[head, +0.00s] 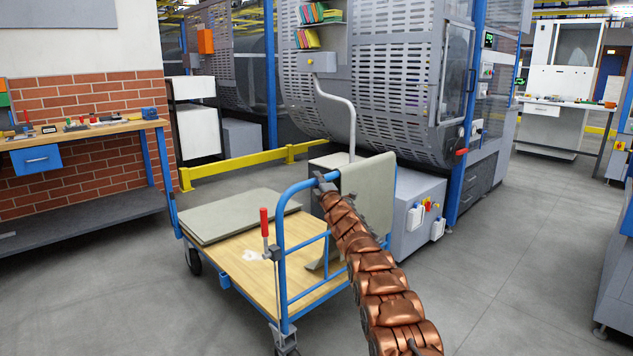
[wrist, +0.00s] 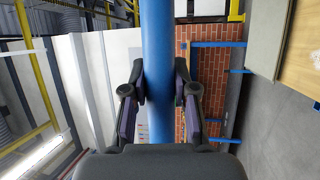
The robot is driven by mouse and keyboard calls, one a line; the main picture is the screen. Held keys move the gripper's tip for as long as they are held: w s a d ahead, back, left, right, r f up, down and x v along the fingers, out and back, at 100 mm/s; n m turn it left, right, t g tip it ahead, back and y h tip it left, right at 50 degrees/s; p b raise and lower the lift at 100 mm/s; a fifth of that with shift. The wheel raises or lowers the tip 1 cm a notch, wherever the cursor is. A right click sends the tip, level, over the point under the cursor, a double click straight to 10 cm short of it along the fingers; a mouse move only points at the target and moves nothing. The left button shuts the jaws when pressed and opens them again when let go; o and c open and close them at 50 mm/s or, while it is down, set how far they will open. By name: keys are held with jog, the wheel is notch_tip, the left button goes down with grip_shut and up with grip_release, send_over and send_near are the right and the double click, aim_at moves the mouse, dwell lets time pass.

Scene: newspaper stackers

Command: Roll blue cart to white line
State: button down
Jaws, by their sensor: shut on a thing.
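The blue cart (head: 240,276) stands on the grey floor in the middle of the head view. It has a wooden deck, blue tube frame and black wheels. My gripper (head: 324,182) is at the top bar of its near handle. In the wrist view my gripper (wrist: 160,85) has its two dark fingers on either side of the blue handle tube (wrist: 157,40), shut on it. No white line shows in either view.
A large grey machine (head: 390,75) stands behind the cart, with a yellow rail (head: 240,162) to its left. A workbench (head: 80,135) is by the brick wall (head: 95,100) at left. Open floor (head: 510,250) lies to the right.

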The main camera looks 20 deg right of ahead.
jog(key=c, duration=1.3)
grip_release()
jog(key=shift+w+a, duration=0.1)
jog(key=shift+a, duration=0.1)
jog(key=shift+c, duration=0.2)
jog(key=shift+o, duration=0.7)
jog(key=shift+w, duration=0.1)
jog(key=o, duration=0.3)
jog(key=shift+d, duration=0.1)
jog(key=shift+d, duration=0.15)
jog(key=shift+s+r, duration=0.1)
jog(key=shift+s, duration=0.15)
